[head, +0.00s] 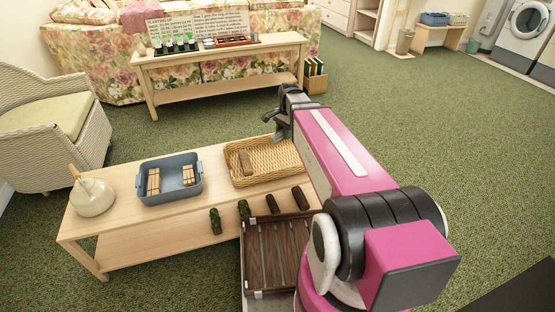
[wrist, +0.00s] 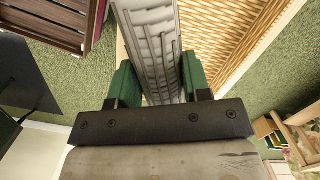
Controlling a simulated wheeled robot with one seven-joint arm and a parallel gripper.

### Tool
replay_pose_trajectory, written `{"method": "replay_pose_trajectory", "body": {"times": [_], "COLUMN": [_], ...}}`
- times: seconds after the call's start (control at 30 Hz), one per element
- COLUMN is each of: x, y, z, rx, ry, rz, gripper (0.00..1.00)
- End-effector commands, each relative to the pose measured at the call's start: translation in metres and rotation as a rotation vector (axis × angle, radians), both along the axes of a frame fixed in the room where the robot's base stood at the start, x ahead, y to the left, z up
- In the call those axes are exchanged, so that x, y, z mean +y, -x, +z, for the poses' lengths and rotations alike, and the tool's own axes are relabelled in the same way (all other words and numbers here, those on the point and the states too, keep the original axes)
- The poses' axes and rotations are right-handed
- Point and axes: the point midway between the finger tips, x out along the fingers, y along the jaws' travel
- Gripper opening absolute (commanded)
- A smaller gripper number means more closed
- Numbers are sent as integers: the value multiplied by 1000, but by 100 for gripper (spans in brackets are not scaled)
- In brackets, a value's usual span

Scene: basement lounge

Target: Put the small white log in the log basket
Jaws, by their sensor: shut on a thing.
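My gripper (wrist: 160,82) is shut on a pale, grey-streaked log, the small white log (wrist: 150,40), which sits between its green finger pads in the wrist view. In the head view my gripper (head: 279,126) is above the far right part of the low table, close to the wicker log basket (head: 284,156); the log cannot be made out there. The basket holds one brown log (head: 246,163) at its left side. In the wrist view the basket (wrist: 228,38) lies just right of the held log, below it; the log appears outside or over its edge.
A dark slatted crate (head: 276,255) stands in front. A console table (head: 214,54) stands behind.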

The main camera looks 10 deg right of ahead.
Motion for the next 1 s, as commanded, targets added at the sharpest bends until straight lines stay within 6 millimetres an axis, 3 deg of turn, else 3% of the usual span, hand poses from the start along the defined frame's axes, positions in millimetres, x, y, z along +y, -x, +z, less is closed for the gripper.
{"method": "replay_pose_trajectory", "body": {"times": [0.03, 0.2, 0.3, 0.53, 0.67, 1.0], "x": [3, 12, 15, 14, 7, -26], "y": [1, 3, 5, 0, -15, -73], "z": [-17, -56, -71, -86, -95, -135], "rx": [5, 12, 16, 19, 19, 19], "ry": [-3, -13, -19, -21, -21, -21], "rz": [-67, -283, -367, -439, -439, -438], "gripper": [17, 17, 17, 17, 17, 17]}}
